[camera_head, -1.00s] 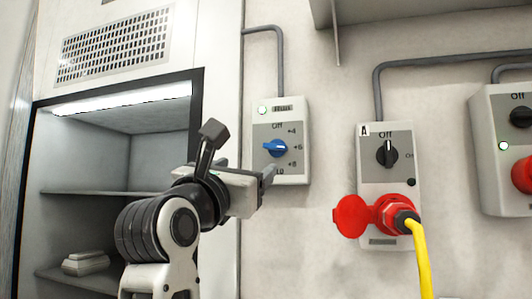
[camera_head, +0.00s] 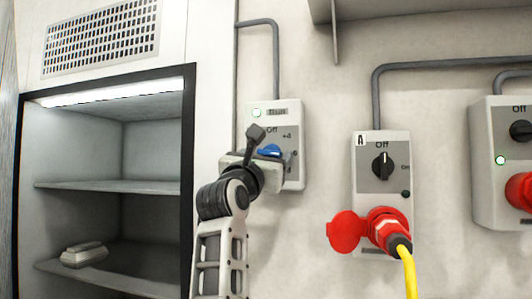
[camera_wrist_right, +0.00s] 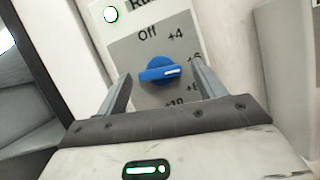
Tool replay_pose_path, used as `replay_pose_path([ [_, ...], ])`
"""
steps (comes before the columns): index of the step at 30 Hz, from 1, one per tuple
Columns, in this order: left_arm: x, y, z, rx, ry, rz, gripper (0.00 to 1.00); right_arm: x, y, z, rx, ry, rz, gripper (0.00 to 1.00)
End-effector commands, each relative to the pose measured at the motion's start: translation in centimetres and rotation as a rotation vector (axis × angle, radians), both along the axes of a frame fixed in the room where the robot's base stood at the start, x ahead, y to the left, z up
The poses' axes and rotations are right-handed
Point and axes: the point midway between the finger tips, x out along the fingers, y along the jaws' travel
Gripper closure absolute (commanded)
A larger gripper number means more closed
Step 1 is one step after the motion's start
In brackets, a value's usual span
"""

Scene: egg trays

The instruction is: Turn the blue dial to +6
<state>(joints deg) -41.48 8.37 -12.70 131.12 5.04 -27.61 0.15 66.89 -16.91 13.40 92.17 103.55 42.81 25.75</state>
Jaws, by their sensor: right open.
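The blue dial (camera_head: 270,151) is on a white wall box (camera_head: 293,116) with a lit white-green lamp. In the head view my right gripper (camera_head: 268,164) is in front of the box and hides the dial's lower part. In the right wrist view the blue dial (camera_wrist_right: 157,71) lies between the fingers of my open right gripper (camera_wrist_right: 163,79). I see no finger contact with the dial. Its white mark points right, near the +6 and +8 labels; I cannot tell exactly which. The +6 is partly hidden by the right finger. My left gripper is out of view.
A second box (camera_head: 371,146) with a black switch at Off stands to the right, with a red plug (camera_head: 388,232) and yellow cable below. Another box (camera_head: 486,145) is at the far right. An open shelf cabinet (camera_head: 189,150) is on the left.

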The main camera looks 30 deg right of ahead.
Motion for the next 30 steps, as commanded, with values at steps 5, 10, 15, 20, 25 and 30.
replay_pose_path([
  [5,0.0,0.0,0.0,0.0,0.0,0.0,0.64,0.0,0.0,0.0,0.0,0.0,0.0,0.34],
  [10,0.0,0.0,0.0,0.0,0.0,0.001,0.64,0.0,0.0,0.0,0.0,0.0,-0.001,0.76],
  [15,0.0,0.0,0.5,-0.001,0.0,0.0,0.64,-0.1,0.0,0.2,-0.013,0.018,-0.001,0.76],
  [20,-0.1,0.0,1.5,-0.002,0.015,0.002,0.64,-0.1,-0.1,0.3,-0.072,0.091,-0.002,0.76],
  [25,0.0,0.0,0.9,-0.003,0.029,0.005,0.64,-0.1,-0.1,0.0,-0.101,0.122,-0.001,0.76],
  [30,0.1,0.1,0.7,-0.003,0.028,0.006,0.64,-0.1,-0.1,-0.1,-0.101,0.12,-0.001,0.76],
])
